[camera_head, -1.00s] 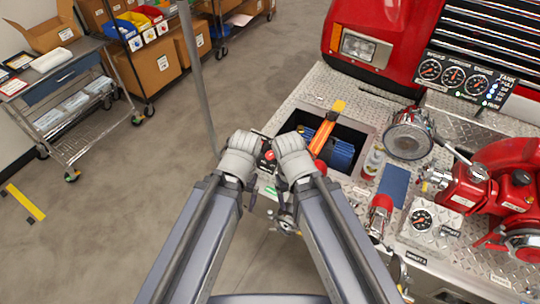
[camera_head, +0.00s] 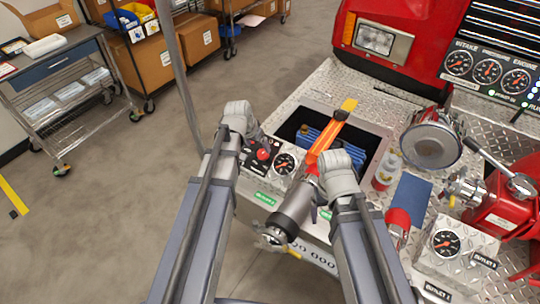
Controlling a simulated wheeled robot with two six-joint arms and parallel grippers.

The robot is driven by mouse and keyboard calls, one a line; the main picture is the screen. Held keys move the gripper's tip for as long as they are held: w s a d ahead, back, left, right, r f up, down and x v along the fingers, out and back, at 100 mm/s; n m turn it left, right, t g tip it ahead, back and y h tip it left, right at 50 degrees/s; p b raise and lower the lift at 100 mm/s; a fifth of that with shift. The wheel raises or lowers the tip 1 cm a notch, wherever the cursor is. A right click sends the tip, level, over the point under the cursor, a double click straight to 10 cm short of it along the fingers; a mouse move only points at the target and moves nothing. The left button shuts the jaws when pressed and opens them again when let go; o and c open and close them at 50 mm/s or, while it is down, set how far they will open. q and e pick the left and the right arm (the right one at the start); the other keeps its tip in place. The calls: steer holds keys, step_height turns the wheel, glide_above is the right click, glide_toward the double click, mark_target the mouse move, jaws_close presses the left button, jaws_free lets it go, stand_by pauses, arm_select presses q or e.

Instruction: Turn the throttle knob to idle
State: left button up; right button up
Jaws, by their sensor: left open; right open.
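A small panel (camera_head: 274,180) at the front edge of the bumper carries a red knob (camera_head: 262,155) and a round gauge (camera_head: 285,163). I cannot read which label marks the throttle, nor the knob's setting. My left gripper (camera_head: 257,141) is open just above and behind the red knob; a gap between them is hard to judge. My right gripper (camera_head: 318,186) is open to the right of the panel, near a grey cylindrical nozzle (camera_head: 292,210). Its fingers are partly hidden by its own wrist.
An open bin (camera_head: 372,128) with a blue hose and an orange-handled tool (camera_head: 322,135) lies behind. A vertical pole (camera_head: 179,75) rises left.

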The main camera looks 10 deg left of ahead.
mark_target(262, 153)
arm_select(q)
steer(key=shift+f, duration=0.1)
steer(key=b+x, duration=0.7)
steer(key=shift+w+f, duration=0.1)
steer(key=shift+f, duration=0.15)
jaws_close()
stand_by(0.6)
steer(key=shift+n, duration=0.3)
